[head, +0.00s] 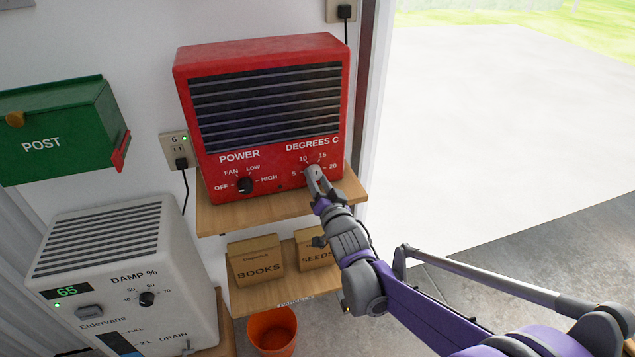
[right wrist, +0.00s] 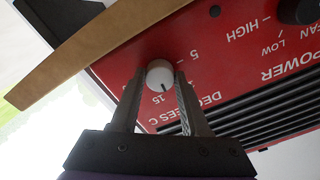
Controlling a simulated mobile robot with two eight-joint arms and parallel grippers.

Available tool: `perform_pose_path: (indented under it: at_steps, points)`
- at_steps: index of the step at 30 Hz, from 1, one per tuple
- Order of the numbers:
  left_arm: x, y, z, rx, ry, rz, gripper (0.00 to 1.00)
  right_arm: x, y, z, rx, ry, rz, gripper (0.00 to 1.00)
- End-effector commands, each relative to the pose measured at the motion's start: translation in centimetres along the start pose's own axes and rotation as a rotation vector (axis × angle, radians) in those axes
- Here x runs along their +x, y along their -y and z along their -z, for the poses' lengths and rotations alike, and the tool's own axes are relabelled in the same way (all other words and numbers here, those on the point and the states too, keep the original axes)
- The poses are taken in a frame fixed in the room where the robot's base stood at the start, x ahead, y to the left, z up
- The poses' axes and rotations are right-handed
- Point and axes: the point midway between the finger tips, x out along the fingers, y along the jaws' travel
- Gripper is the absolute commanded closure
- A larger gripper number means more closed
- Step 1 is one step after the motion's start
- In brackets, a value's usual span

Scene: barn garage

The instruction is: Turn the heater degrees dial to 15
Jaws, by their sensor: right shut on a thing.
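The red heater (head: 270,162) stands on a wooden shelf against the wall. Its DEGREES C dial is at the lower right of the front, mostly hidden by my right gripper (head: 313,178) in the head view. In the right wrist view, turned upside down, the pale round dial (right wrist: 159,73) sits between the two fingers of my right gripper (right wrist: 160,80), which is shut on it. A dark mark on the dial points at or close to the 15. The 5 shows too; the 10 and 20 are hidden by the fingers there. My left gripper is not in view.
The black POWER knob (head: 245,186) is left of the dial. The shelf edge (head: 265,212) runs just under the heater. A green POST box (head: 60,128), a white dehumidifier (head: 120,265), labelled boxes (head: 256,262) and an orange bucket (head: 272,332) are nearby.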

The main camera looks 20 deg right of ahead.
Motion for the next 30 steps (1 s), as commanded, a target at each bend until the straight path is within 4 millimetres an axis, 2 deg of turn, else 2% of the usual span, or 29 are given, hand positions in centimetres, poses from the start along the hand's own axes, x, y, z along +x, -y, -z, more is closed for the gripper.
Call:
perform_pose_path:
  at_steps: [6, 15, 30]
  points:
    - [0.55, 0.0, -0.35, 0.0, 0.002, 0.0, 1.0, -0.01, 0.0, -0.1, 0.185, 0.001, 0.0, 1.0]
    - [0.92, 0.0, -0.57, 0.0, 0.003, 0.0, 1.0, -0.03, 0.06, -0.05, 0.367, 0.001, 0.0, 1.0]
    - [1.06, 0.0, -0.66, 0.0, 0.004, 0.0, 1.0, -0.02, 0.1, 0.0, 0.452, 0.001, 0.0, 1.0]
